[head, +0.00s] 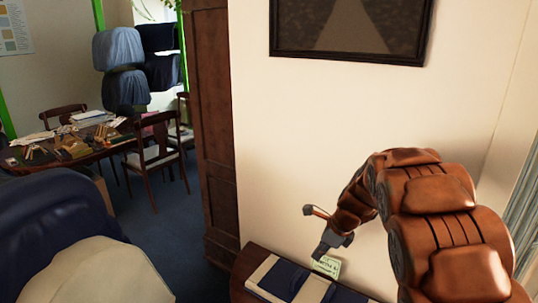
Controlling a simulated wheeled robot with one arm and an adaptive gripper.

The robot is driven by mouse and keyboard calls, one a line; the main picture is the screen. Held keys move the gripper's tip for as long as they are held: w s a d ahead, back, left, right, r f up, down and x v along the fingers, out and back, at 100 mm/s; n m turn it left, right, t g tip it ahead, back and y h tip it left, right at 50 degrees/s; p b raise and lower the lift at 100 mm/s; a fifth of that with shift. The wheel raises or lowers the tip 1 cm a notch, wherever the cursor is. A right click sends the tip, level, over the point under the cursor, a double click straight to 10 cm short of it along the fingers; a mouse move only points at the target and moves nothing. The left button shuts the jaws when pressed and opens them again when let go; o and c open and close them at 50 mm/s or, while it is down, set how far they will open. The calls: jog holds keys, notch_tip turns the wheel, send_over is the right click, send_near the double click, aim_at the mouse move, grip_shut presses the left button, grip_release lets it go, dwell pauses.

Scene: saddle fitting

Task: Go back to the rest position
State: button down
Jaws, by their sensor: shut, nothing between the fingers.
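My arm, in brown leather-like padded segments, comes in from the lower right of the head view and bends over toward the left. My gripper (328,232) is at its end, in front of the cream wall and above a small dark wooden table (243,270). It is shut and holds nothing. Blue and cream folded pieces (290,278) lie on the table below it. A small pale green card (327,265) with writing stands or lies behind them; I cannot tell which. The gripper appears apart from these things.
A tall dark wooden cupboard or door (210,130) stands left of the wall. A framed picture (350,58) hangs above. A large blue and cream padded shape (60,240) fills the lower left. Behind are a cluttered table (110,152), a chair (155,155) and open blue carpet (170,220).

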jog(key=s+r+n+g+h, duration=0.2)
jog(key=s+n, duration=0.9)
jog(key=s, duration=0.9)
jog(key=s+d+r+n+g+h, duration=0.1)
jog(key=s+r+n, duration=0.3)
jog(key=s+n, duration=0.8)
jog(key=s+g, duration=0.1)
jog(key=s, duration=0.7)
jog(key=shift+s+r+n+h, duration=0.2)
jog(key=shift+s+n+h, duration=0.1)
jog(key=shift+s+h, duration=0.1)
jog(key=shift+d, duration=0.25)
